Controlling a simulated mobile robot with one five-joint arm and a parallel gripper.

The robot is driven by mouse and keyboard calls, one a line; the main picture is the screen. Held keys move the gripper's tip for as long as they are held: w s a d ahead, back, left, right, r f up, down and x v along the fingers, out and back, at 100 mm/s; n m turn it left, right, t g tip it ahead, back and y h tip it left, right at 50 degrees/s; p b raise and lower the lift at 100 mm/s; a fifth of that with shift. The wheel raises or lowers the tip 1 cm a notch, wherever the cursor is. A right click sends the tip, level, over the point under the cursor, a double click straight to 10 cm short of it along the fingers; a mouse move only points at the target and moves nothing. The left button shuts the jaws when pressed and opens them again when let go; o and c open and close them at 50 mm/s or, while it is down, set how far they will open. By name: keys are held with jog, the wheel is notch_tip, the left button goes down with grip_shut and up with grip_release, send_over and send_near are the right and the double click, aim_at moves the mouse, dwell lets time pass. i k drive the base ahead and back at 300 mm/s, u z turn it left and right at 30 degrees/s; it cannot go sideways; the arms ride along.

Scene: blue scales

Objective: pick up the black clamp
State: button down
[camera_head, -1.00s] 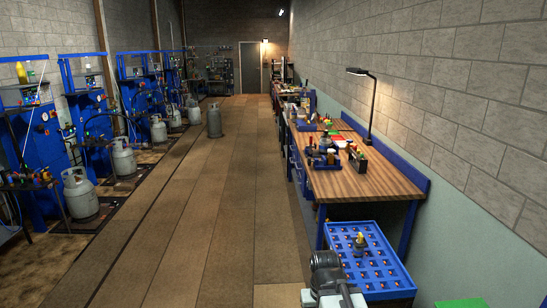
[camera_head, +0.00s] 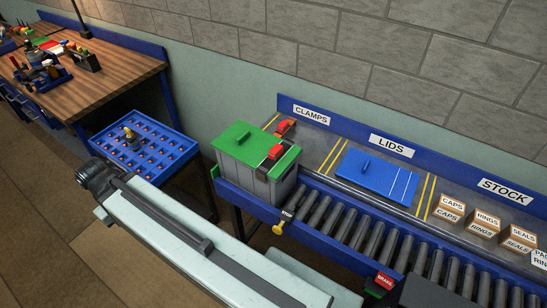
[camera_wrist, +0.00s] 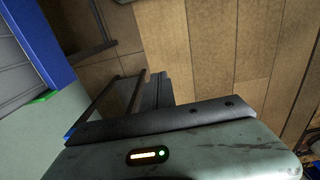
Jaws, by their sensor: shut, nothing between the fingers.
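I cannot make out a black clamp in either view. In the head view a red clamp (camera_head: 284,127) lies under the CLAMPS sign. Another red clamp (camera_head: 275,152) sits on the green-lidded grey box (camera_head: 234,166). My arm stretches across the lower left of the head view; its fingers cannot be told apart there. In the wrist view my gripper (camera_wrist: 158,82) shows as dark fingers close together beyond its pale housing, shut and empty, with brown floor behind.
A blue rack (camera_head: 113,134) of small holes stands beside my arm. A roller conveyor (camera_head: 355,219) runs along the bench front. A blue lid (camera_head: 370,178) lies under LIDS, and labelled cartons (camera_head: 487,224) under STOCK. A wooden workbench (camera_head: 100,68) stands at upper left.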

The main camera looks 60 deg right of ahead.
aim_at(276, 152)
jog(key=k, duration=1)
jog(key=u, duration=0.85)
jog(key=i, duration=0.95)
jog(key=u, duration=1.05)
